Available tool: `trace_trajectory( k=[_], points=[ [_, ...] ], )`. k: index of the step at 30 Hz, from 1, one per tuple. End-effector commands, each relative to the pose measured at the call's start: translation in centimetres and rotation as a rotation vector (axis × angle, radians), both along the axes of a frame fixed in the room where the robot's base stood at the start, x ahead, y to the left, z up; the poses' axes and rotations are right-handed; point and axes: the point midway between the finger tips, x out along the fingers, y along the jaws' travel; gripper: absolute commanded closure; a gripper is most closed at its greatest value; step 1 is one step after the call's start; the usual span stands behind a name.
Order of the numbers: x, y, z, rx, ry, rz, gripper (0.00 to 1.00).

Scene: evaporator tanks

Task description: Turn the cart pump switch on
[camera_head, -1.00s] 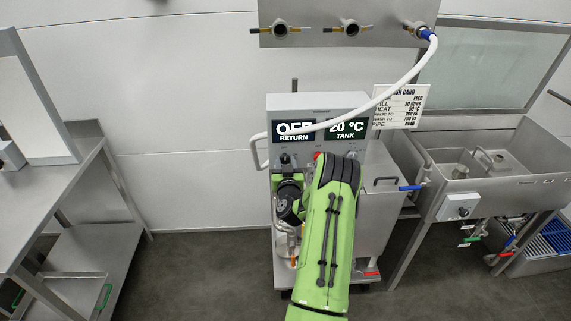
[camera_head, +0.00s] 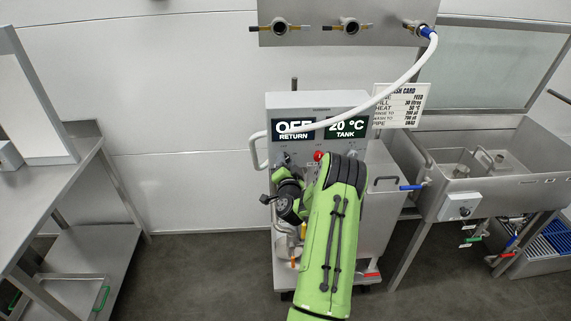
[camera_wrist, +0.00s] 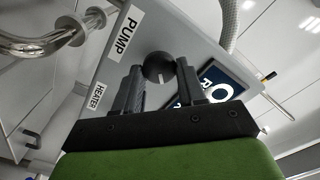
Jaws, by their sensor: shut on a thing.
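The cart (camera_head: 318,101) stands against the wall, its display (camera_head: 295,129) reading OFF RETURN and 20 °C TANK. In the wrist view, the round black pump switch (camera_wrist: 157,65) sits on the grey panel beside the PUMP label (camera_wrist: 124,33). My gripper (camera_wrist: 160,77) has one finger on each side of the switch and is shut on it. A HEATER label (camera_wrist: 95,95) lies to the left. In the head view my wrist is at the cart's front left, below the display, and mostly hides the switch.
A red button (camera_head: 318,156) is right of my wrist on the panel. A white hose (camera_head: 385,94) runs from the wall valves to the cart. A steel sink (camera_head: 490,185) stands at right, a steel table (camera_head: 45,195) at left. Floor between table and cart is clear.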

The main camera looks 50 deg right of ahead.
Motion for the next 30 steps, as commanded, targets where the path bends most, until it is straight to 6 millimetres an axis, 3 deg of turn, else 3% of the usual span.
trace_trajectory(
  k=[18,30],
  points=[
    [-0.16,-0.16,-0.13,0.367,-0.419,-0.002,0.9],
    [-0.16,-0.14,-0.26,0.496,-0.566,-0.002,0.9]
  ],
)
